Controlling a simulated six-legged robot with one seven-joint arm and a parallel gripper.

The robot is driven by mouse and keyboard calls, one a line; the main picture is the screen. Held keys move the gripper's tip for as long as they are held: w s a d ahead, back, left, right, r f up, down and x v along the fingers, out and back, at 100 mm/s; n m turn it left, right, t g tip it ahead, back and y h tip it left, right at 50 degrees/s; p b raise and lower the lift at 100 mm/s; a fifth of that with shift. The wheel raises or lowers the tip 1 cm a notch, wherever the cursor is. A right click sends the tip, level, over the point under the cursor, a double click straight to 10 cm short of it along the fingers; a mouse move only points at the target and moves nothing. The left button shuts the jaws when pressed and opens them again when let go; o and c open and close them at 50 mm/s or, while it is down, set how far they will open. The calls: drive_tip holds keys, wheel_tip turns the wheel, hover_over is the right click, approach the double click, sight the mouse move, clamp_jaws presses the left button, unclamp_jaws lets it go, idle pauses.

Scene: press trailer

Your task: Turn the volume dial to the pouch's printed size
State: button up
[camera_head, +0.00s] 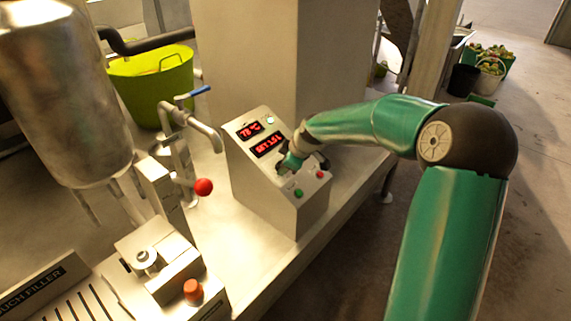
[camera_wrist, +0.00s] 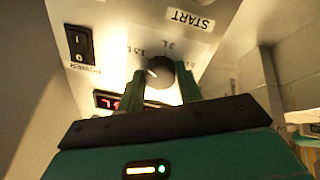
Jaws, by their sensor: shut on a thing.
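The volume dial (camera_wrist: 159,71) is a dark round knob with a pale pointer mark, on the control box's panel (camera_wrist: 215,50). Size labels are printed around it; one reads 3L and another looks like 1.5 L, both upside down in the wrist view. My gripper (camera_wrist: 161,78) is shut on the dial, one finger on each side. In the head view my gripper (camera_head: 291,161) covers the dial on the control box (camera_head: 262,185). The red display (camera_head: 269,145) there appears to read SET 1.5 L. I cannot make out a pouch in either view.
A display (camera_head: 249,130) reads about 78 °C. A red-knobbed lever (camera_head: 203,187) and a metal spout (camera_head: 205,135) stand left of the box. A power switch (camera_wrist: 79,42) is near the dial.

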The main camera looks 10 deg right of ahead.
drive_tip(key=o, duration=1)
drive_tip(key=v, duration=1.4)
drive_tip(key=shift+f, duration=0.1)
drive_tip(key=s+a+r+m+h, duration=0.1)
drive_tip(key=s+m, duration=0.5)
drive_tip(key=s, duration=0.9)
drive_tip(key=s+a+r+m+h, duration=0.2)
drive_tip(key=s+a+m, duration=0.2)
drive_tip(key=s, duration=1.1)
drive_tip(key=m, duration=0.2)
drive_tip(key=shift+m, duration=0.3)
